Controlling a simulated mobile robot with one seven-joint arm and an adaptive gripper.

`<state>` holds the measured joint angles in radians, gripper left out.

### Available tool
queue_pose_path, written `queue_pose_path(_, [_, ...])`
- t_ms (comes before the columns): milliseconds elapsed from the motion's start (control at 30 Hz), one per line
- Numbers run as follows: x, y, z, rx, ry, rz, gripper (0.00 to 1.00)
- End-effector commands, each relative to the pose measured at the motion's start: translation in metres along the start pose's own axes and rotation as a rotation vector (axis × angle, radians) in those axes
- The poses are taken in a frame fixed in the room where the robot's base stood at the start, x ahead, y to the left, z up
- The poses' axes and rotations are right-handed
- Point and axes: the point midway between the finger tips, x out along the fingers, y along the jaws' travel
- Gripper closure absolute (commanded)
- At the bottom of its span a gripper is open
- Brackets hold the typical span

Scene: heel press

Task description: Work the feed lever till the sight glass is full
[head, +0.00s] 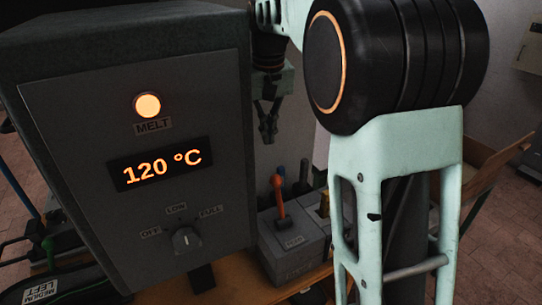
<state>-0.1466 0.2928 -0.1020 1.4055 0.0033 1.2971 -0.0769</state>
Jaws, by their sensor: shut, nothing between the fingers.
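A lever with an orange-red handle (280,196) stands up from a grey box (294,262) behind the heater cabinet. I cannot make out a sight glass; a small yellow part (325,204) shows at the right of the box, partly hidden by my arm.
A dark grey cabinet (70,120) fills the left, with its MELT lamp (147,105) lit, a display (161,164) reading 120 °C and a knob (187,240) marked OFF, LOW, FULL. My arm blocks the right.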

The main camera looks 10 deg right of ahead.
Motion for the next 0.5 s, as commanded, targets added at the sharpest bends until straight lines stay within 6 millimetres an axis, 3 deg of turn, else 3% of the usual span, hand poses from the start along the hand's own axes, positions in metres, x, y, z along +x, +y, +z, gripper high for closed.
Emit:
queue_pose_path(167, [0.026, 0.0, 0.001, 0.0, -0.005, 0.0, 1.0])
queue_pose_path(500, [0.1, 0.0, 0.001, 0.0, -0.006, 0.0, 1.0])
